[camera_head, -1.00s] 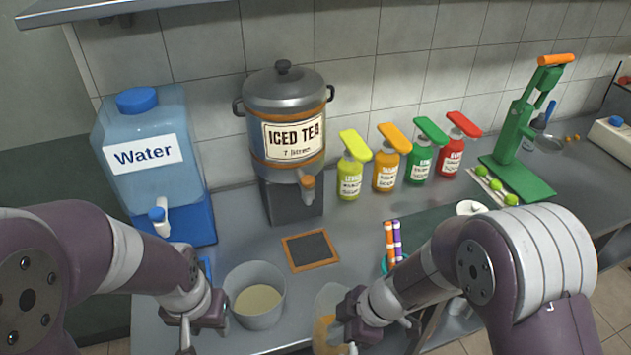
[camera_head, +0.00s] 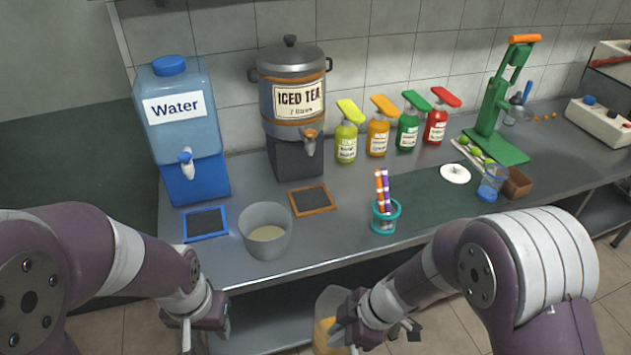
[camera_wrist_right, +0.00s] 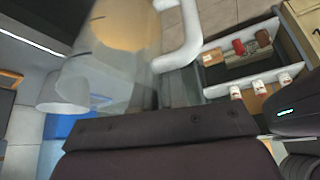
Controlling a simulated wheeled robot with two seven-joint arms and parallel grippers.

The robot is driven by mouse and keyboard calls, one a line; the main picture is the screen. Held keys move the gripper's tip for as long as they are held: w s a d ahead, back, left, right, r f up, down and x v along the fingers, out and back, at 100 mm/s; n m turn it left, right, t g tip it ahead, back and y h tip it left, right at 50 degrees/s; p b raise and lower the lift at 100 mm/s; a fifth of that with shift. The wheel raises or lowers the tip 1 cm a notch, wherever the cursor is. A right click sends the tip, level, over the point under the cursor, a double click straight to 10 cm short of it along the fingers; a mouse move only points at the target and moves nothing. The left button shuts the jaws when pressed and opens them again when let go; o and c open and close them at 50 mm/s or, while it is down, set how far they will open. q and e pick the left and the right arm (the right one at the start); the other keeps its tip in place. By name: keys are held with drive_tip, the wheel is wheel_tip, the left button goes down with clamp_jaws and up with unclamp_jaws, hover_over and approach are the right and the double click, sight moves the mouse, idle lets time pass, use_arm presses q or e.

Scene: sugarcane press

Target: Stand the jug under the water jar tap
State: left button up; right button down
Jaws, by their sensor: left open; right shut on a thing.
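The water jar (camera_head: 178,110) is a blue-tinted container with a "Water" label on a blue stand at the counter's left. Its white and blue tap (camera_head: 186,160) faces forward. A blue-framed dark mat (camera_head: 205,223) lies on the counter in front of it, with nothing on it. My right gripper (camera_head: 350,328) is shut on the clear jug (camera_head: 329,305), which has orange at its bottom, in front of the counter's edge. The jug's translucent wall (camera_wrist_right: 115,65) fills the upper left of the right wrist view. My left gripper (camera_head: 200,335) is open and empty, also before the counter.
An orange-framed mat (camera_head: 312,200) lies below the iced tea urn (camera_head: 291,95). A teal holder (camera_head: 386,217) with striped sticks stands near the front edge. Bottles and a green press (camera_head: 495,110) are farther right.

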drive_tip(key=shift+s, duration=0.3)
drive_tip(key=shift+d+r+m+t, duration=0.1)
drive_tip(key=shift+m+t, duration=0.2)
drive_tip(key=w+d+f+m+t+h, duration=0.1)
drive_tip(key=w+d+m+t+h, duration=0.4)
drive_tip(key=w+d+m, duration=0.9)
drive_tip(key=shift+w+d+f+m+h, duration=0.2)
drive_tip(key=shift+w+m+h, duration=0.3)
drive_tip(key=shift+w+m, duration=0.7)
drive_tip(key=shift+a, duration=0.1)
